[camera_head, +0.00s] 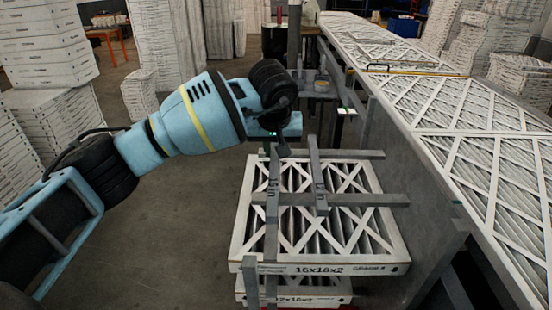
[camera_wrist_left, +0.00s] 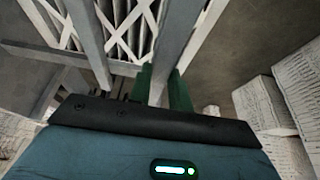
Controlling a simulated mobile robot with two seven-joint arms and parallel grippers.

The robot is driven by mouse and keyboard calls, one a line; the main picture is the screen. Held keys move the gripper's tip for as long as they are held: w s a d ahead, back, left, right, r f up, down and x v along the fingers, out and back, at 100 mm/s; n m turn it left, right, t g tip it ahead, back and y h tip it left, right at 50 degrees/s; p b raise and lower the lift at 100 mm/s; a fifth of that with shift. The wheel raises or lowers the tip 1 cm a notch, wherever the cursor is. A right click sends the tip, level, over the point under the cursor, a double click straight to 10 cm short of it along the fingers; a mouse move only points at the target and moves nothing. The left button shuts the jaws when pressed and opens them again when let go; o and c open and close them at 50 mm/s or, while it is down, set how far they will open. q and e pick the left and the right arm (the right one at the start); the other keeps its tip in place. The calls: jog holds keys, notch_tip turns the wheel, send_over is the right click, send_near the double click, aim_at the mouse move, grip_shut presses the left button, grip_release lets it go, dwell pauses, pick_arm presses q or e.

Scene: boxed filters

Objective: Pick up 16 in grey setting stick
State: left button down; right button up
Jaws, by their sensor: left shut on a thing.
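The grey setting stick marked "16 in" (camera_head: 272,205) runs lengthwise over the left part of a boxed filter (camera_head: 320,267) labelled 16x16x2. My left gripper (camera_head: 275,150) is at the stick's far end. In the left wrist view, its green fingers (camera_wrist_left: 162,90) are on both sides of a grey stick (camera_wrist_left: 182,45), shut on it. I cannot tell whether the stick is raised from its supports. A second grey stick (camera_head: 318,180) with a partly readable label lies to the right, apart from it. My right gripper is not in view.
A grey crossbar (camera_head: 350,200) spans the filter stack beside a metal side panel (camera_head: 400,190). A long conveyor (camera_head: 470,130) of white-framed filters runs along the right. Stacked boxes (camera_head: 45,45) stand at the left. The floor (camera_head: 180,230) left of the stack is clear.

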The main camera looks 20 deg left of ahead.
pick_arm(q)
jog(key=s+a+r, duration=0.1)
jog(key=s+a, duration=0.3)
jog(key=s, duration=1.1)
jog(key=shift+s, duration=0.1)
